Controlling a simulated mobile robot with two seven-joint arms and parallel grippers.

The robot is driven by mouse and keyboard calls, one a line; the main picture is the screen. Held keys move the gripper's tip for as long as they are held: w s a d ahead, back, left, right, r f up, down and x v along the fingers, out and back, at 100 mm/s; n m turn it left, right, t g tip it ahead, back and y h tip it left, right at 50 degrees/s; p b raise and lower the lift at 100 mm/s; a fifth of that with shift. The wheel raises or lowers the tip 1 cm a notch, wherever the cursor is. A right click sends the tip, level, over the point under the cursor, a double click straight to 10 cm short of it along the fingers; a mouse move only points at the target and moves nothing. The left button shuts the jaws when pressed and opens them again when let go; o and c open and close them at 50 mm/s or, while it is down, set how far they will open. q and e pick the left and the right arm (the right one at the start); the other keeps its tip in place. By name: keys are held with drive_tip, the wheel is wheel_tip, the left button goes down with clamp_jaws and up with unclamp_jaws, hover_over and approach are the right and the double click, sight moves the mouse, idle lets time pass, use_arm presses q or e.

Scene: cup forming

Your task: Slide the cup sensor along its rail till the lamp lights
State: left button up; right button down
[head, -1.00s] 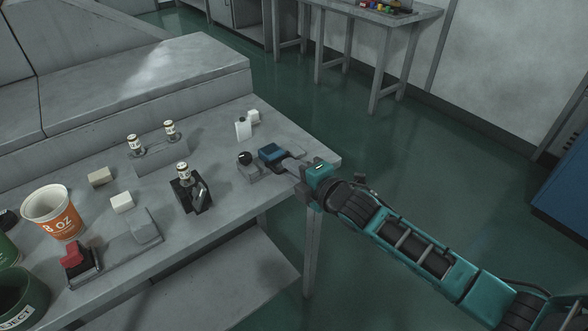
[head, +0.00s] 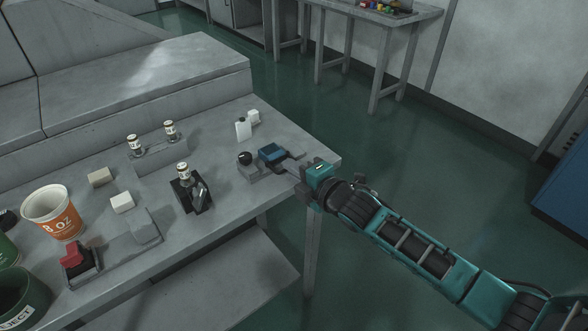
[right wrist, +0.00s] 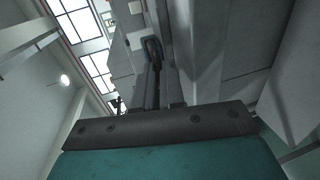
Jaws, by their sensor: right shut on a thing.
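The cup sensor (head: 271,153) is a small blue block on a grey rail (head: 256,171) near the right end of the table. A round black knob or lamp (head: 245,158) stands at the rail's left end and looks dark. My right gripper (head: 298,169) reaches in from the right and is shut on the sensor's side; its fingertips are hard to make out. In the right wrist view, the dark fingers (right wrist: 157,88) extend up to a small blue-edged part. My left gripper is not in view.
The table's right edge lies under my arm.

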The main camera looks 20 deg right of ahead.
idle(0.4)
drive_tip(key=shift+s+a+p, duration=0.1)
drive_tip(key=shift+a+p, duration=0.05)
drive_tip(key=shift+p, duration=0.35)
drive_tip(key=c, duration=1.5)
unclamp_jaws()
drive_tip(key=v, duration=1.3)
drive_tip(key=shift+f+p, duration=0.15)
drive_tip(key=shift+p, duration=0.15)
